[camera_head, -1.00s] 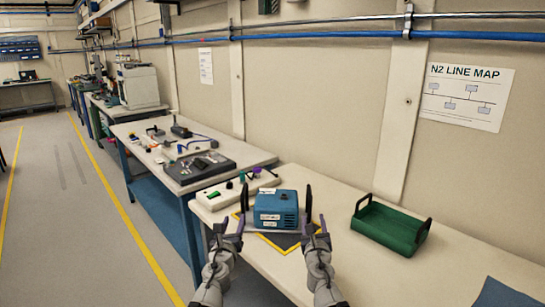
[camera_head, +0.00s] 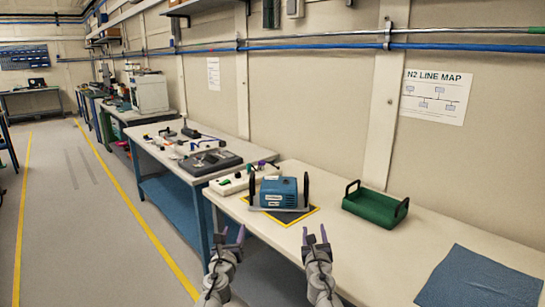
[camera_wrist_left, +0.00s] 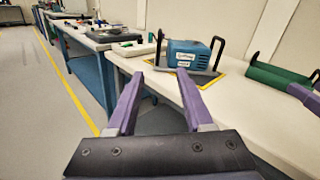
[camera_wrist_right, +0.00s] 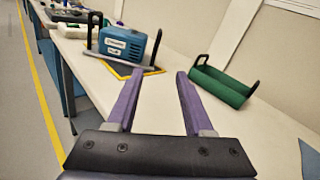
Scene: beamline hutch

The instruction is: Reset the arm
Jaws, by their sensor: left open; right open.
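My left gripper (camera_head: 232,236) is open and empty, in front of the table's near edge in the head view. My right gripper (camera_head: 314,237) is open and empty, over or just short of the table's near edge. Both have purple fingers, seen spread apart in the left wrist view (camera_wrist_left: 158,85) and the right wrist view (camera_wrist_right: 155,85). A blue box-shaped unit (camera_head: 279,192) with two upright black handles stands on a yellow-edged dark mat (camera_head: 310,212). Both grippers are apart from it.
A green tray (camera_head: 374,208) with black handles sits right of the blue unit. A blue cloth (camera_head: 480,280) lies at the table's right. A white strip with buttons (camera_head: 232,184) lies at the left end. Another bench (camera_head: 150,150) stands beyond. The table's front middle is clear.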

